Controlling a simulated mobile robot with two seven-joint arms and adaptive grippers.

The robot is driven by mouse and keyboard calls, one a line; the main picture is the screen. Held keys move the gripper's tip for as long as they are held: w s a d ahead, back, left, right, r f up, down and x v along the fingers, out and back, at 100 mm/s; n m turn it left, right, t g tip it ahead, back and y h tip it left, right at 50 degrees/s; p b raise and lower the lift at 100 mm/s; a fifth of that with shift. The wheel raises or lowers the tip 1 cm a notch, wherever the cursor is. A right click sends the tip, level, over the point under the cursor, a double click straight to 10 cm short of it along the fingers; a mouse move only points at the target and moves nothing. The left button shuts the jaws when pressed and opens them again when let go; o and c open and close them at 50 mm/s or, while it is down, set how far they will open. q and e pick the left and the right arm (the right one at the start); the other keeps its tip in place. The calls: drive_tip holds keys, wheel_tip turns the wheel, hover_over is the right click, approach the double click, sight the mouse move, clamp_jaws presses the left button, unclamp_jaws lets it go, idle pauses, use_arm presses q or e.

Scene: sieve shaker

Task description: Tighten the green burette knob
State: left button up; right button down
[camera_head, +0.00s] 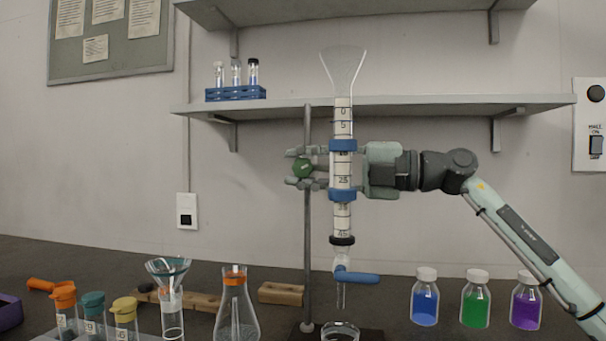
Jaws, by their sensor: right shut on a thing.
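The green burette knob (302,167) sits left of the burette, beside the thin grey stand rod (308,235). The upright burette (342,215) has a clear funnel-shaped top, two blue bands and a blue stopcock (357,277) at its lower end. My right gripper (303,168) comes in from the right, its palm beside the burette. Its fingers reach past the burette, which hides their middle part, and their tips lie above and below the knob. It is shut on the knob. My left gripper is not in view.
Below stand a conical flask (238,310), a funnel-topped cylinder (170,300), capped vials (124,320) and blue, green and purple bottles (475,302). A glass vessel (340,331) stands under the burette. A shelf (420,105) with a blue test-tube rack (236,93) runs behind.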

drive_tip(key=shift+f, duration=0.1)
drive_tip(key=c, duration=1.2)
unclamp_jaws()
drive_tip(key=shift+o, duration=0.2)
drive_tip(key=v, duration=1.2)
